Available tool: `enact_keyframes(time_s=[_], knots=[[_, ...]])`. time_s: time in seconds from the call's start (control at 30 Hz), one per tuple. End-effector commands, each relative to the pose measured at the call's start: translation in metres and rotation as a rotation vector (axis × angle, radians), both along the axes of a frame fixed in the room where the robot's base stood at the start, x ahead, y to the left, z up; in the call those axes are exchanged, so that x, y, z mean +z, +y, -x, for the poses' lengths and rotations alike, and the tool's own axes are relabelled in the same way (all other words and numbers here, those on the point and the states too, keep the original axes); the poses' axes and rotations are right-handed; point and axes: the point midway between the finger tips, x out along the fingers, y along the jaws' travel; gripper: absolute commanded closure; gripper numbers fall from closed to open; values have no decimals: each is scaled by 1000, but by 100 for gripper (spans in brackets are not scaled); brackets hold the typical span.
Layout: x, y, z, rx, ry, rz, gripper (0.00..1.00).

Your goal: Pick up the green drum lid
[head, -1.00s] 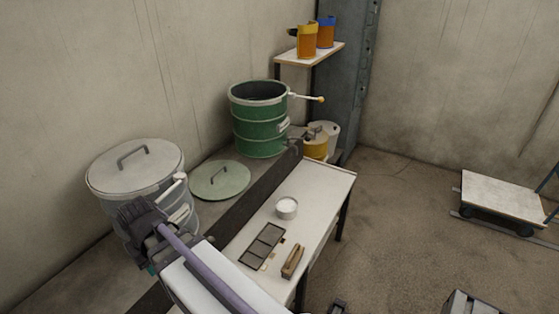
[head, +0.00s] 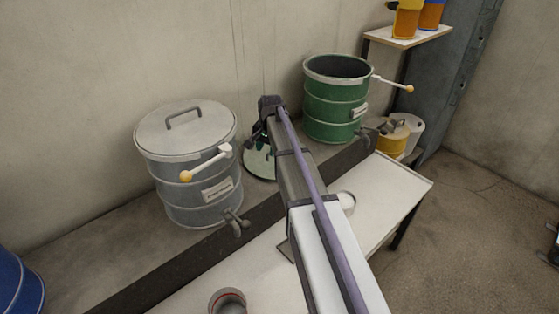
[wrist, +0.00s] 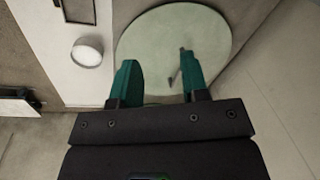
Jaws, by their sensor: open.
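The green drum lid (wrist: 165,45) is a pale green disc that lies flat on the ledge, and the wrist view shows most of it. In the head view the lid (head: 258,163) is largely hidden behind my arm, beside the green drum (head: 336,105), which stands uncovered. The lid's handle (wrist: 182,62) shows between my fingers in the wrist view, partly covered by the right one. My gripper (wrist: 160,78) is open, with its two teal fingers apart over the lid. In the head view my gripper (head: 264,135) is above the lid.
A grey drum (head: 190,170) with its own lid stands left of my gripper. A white bench (head: 400,185) with a white cup (head: 347,201) lies in front. A yellow can (head: 394,137) stands right of the green drum. The wall is close behind.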

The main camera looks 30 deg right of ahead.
Motion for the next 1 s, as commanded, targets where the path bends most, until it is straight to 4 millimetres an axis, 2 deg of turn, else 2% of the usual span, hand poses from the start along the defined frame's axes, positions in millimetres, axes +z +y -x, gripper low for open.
enact_keyframes(time_s=[0.03,0.1,0.2,0.3,0.4,0.47,0.6,0.7,0.87,1.0], knots=[[-10,-26,-37,-89,-9,-13,59],[-15,-55,-70,-216,-24,-35,59],[-19,-85,-99,-348,-37,-60,59],[-18,-94,-105,-393,-42,-69,59],[-21,-93,-103,-394,-42,-69,59],[-29,-92,-104,-393,-42,-69,59],[-60,-91,-109,-391,-42,-68,59],[-76,-89,-112,-390,-42,-68,59],[-75,-89,-113,-390,-42,-68,59],[-97,-88,-115,-390,-42,-68,59]])
